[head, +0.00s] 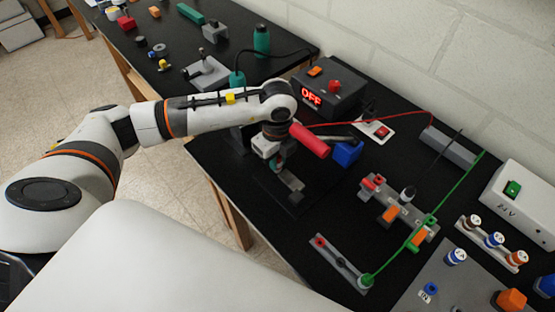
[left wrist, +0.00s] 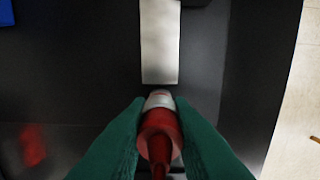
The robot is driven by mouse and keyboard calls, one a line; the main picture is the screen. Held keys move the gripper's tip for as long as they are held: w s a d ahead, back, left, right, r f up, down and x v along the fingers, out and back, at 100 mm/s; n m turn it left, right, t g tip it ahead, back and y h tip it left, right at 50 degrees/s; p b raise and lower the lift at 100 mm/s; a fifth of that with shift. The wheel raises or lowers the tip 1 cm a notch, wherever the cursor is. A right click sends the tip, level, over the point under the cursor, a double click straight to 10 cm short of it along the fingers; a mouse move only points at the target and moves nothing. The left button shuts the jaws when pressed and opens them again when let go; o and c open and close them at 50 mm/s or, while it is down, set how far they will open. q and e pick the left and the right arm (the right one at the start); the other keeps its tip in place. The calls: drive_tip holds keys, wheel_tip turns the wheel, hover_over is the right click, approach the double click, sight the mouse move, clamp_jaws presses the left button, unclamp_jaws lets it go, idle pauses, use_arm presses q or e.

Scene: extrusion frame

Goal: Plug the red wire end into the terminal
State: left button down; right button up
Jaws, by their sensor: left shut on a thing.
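My left gripper (head: 278,164) is over the near-left part of the black bench, its green fingers pointing down. In the left wrist view, the gripper (left wrist: 157,135) is shut on a red wire end (left wrist: 158,128) with a pale tip between the fingers. In the head view the wire end is hidden by the gripper, but a thin red wire (head: 385,119) runs from that side to the back of the bench. My right gripper is not in view.
A red cylindrical handle (head: 309,140) and a blue block (head: 346,153) are close beside the gripper. A black box (head: 330,88) reading OFF stands behind. A green wire (head: 452,190) crosses the terminal block. A metal plate (left wrist: 160,42) lies ahead of the fingers.

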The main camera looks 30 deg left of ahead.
use_arm(q)
drive_tip(key=shift+r+p, duration=1.8)
drive_tip(key=shift+r, duration=1)
